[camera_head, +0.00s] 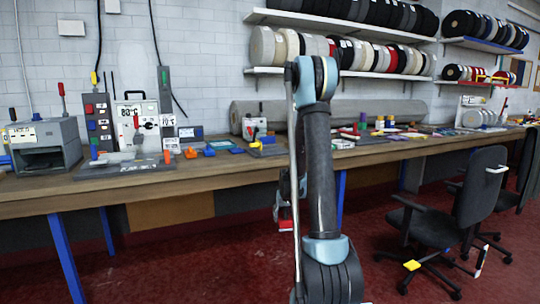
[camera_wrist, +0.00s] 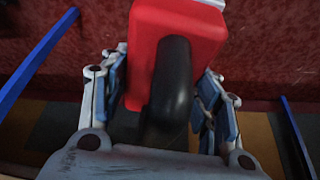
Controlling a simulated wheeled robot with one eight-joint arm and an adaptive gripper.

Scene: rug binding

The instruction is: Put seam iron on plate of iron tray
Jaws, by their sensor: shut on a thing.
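In the wrist view my gripper (camera_wrist: 165,78) is shut on the seam iron (camera_wrist: 150,25), which has a red body and a black handle (camera_wrist: 171,75). The blue-padded fingers are on either side of it. In the head view the iron's red part (camera_head: 284,224) shows below the front edge of the workbench, beside my arm, which hides much of the gripper. A flat grey plate (camera_head: 100,172) lies on the bench at left, in front of a panel reading 80°C. I cannot tell for sure which item is the iron tray.
The wooden workbench (camera_head: 200,177) runs along the wall, with blue legs. A grey machine (camera_head: 45,145) stands at its left end. Small coloured tools crowd the bench's middle and right. Shelves of rolls (camera_head: 375,55) hang above. A black office chair (camera_head: 440,215) stands at right.

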